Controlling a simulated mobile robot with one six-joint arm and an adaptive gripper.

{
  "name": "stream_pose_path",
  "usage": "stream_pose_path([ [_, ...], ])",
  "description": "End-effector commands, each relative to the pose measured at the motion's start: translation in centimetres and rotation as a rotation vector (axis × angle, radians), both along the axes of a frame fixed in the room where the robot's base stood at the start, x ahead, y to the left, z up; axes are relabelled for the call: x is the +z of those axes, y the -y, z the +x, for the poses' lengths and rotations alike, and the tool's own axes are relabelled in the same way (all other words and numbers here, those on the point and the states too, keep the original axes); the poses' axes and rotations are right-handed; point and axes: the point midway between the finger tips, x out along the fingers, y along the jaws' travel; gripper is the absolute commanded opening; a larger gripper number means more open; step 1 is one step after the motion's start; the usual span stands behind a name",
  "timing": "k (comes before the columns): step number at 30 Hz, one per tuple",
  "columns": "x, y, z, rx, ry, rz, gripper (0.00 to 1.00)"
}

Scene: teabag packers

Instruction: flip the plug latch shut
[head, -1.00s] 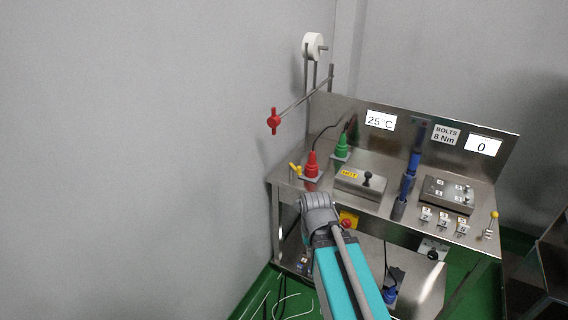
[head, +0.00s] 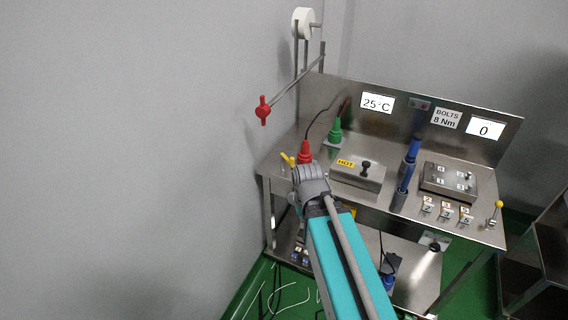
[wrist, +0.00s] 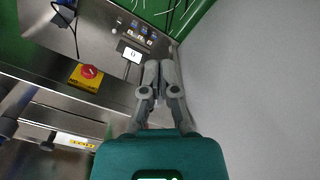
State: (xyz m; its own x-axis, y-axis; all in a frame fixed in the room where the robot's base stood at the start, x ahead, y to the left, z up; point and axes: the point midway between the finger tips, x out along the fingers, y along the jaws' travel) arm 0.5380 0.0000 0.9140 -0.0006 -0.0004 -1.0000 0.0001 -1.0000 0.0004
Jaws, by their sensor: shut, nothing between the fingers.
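The red plug (head: 304,153) stands upright in its socket at the left end of the bench top. The yellow latch lever (head: 288,160) sticks up at a slant just left of it. My wrist is in front of the red plug in the head view and hides the socket's lower part. My gripper (wrist: 159,70) is shut and empty, pointing down by the bench's front edge, apart from the latch as far as I can tell. The latch and red plug do not show in the wrist view.
A green plug (head: 335,130) stands behind the red one. A box marked HOT (head: 358,172) with a black knob is to the right. A red stop button (wrist: 89,72) is on the bench front. The grey wall (wrist: 262,90) is close on the right in the wrist view.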

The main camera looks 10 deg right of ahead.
Motion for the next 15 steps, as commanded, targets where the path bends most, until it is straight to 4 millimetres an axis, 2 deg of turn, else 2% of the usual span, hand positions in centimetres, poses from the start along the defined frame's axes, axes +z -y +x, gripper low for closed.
stream_pose_path([
  [8, -0.4, 0.0, 0.4, 0.007, 0.002, -0.020, 0.00],
  [15, -2.6, 1.2, 2.6, 0.050, 0.021, -0.167, 0.00],
])
